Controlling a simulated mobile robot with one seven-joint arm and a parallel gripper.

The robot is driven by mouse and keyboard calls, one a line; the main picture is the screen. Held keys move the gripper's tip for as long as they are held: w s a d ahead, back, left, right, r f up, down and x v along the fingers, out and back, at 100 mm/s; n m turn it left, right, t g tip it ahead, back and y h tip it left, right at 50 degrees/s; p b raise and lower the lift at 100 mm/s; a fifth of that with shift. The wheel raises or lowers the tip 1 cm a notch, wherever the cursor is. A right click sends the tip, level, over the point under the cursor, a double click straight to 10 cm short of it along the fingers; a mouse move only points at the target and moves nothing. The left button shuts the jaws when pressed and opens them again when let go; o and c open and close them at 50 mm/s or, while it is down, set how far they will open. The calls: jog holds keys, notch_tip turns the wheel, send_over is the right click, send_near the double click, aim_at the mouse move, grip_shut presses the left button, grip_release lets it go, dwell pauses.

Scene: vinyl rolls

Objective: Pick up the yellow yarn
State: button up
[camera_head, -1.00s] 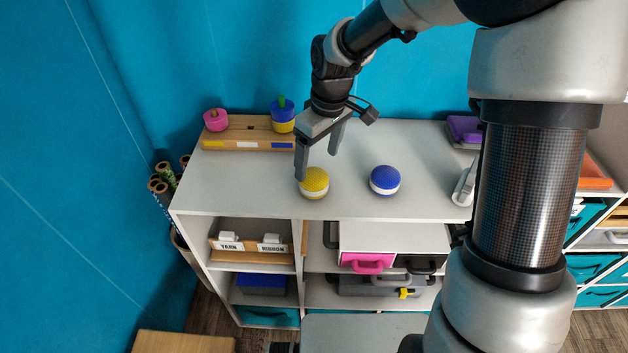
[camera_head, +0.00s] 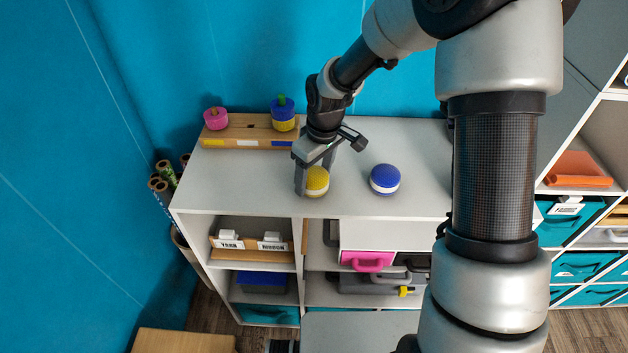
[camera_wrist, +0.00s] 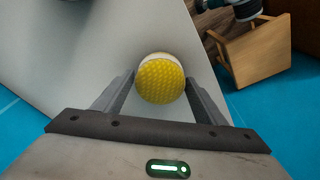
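The yellow yarn (camera_head: 317,181) is a round ball with a textured yellow top and a white lower part. It sits on the white shelf top near its front edge. My gripper (camera_head: 312,184) is lowered over it, with one finger on each side. In the wrist view the yellow yarn (camera_wrist: 161,80) lies between the two fingertips of my gripper (camera_wrist: 161,88). The fingers are spread, with the left one very close to the ball and a small gap on the right. Contact is not clear.
A blue and white ball (camera_head: 385,179) sits to the right on the shelf top. A wooden rack (camera_head: 240,132) with a pink spool (camera_head: 216,118) and a blue-yellow stack (camera_head: 283,114) stands behind to the left. The shelf's front edge is close to the yarn.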

jog(key=c, duration=0.7)
jog(key=shift+r, duration=0.1)
